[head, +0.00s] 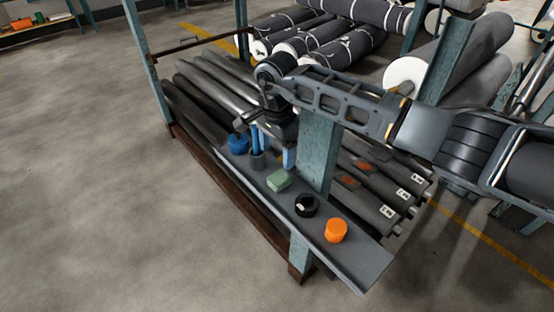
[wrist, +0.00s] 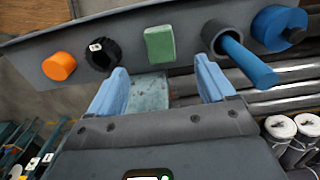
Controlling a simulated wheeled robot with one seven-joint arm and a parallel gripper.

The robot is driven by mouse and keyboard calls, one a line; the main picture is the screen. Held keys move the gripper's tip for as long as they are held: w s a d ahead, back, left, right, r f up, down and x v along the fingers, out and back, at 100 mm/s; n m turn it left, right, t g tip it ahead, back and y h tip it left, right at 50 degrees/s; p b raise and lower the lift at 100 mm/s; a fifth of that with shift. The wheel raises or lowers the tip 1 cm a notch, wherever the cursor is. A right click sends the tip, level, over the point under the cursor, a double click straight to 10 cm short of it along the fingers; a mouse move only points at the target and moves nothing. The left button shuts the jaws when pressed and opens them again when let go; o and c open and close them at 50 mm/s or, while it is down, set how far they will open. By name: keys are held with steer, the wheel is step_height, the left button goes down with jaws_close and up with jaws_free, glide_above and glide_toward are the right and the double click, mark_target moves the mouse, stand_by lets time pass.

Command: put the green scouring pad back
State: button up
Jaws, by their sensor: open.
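The green scouring pad (head: 279,181) lies on a narrow grey shelf (head: 360,262), between a grey cup and a black round item. In the wrist view the pad (wrist: 160,44) is upper centre, just beyond the fingertips and not between them. My gripper (head: 277,152) hangs above the shelf near the pad, with its blue fingers pointing down. In the wrist view my gripper (wrist: 161,68) is open and empty, its two fingers spread wider than the pad. The pad is fully visible in the wrist view.
On the shelf, a grey cup (head: 258,161) holding a blue handle (wrist: 246,60) and a blue round item (head: 238,142) stand left of the pad. A black item (head: 306,205) and an orange item (head: 336,230) stand right. A rack post (head: 318,155) rises close beside my gripper.

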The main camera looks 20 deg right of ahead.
steer(key=shift+r, duration=0.6)
